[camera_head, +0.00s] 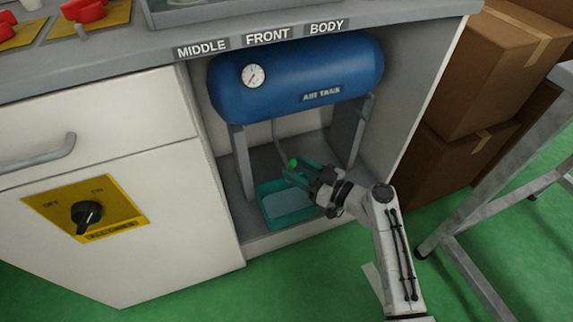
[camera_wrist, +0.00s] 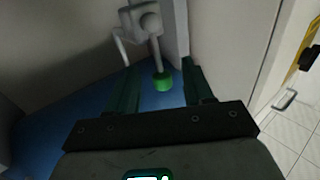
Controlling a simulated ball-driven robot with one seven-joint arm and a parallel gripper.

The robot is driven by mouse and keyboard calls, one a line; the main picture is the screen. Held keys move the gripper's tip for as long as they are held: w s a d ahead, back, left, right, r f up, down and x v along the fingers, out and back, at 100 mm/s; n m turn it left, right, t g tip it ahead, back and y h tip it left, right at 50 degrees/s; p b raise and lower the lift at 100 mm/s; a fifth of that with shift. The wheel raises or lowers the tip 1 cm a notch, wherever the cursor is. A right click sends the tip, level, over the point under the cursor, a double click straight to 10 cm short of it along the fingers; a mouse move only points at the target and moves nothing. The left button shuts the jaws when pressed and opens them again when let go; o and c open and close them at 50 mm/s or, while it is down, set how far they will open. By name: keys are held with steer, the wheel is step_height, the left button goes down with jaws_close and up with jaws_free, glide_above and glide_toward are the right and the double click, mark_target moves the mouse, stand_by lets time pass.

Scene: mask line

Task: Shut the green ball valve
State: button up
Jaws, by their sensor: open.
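The green knob of the valve (camera_wrist: 162,82) is at the end of a thin grey stem in the wrist view. The stem runs to a grey valve body (camera_wrist: 147,20) at the top. In the head view the green knob (camera_head: 293,163) shows small below the blue tank. My gripper (camera_head: 299,172) is open beside it, its dark green fingers reaching in from the right. In the wrist view the knob appears between the two fingers. I cannot tell whether either finger touches it.
The blue air tank (camera_head: 295,78) with a gauge fills the top of the cabinet bay, on grey legs (camera_head: 349,133). A teal tray (camera_head: 268,220) lies under my gripper. A yellow switch panel (camera_head: 122,207) is at left. Brown boxes (camera_head: 485,75) and a metal frame (camera_head: 487,180) stand at right.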

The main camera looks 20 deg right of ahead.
mark_target(286, 164)
steer(key=shift+b+x, duration=0.35)
steer(key=shift+x, duration=1.85)
jaws_close()
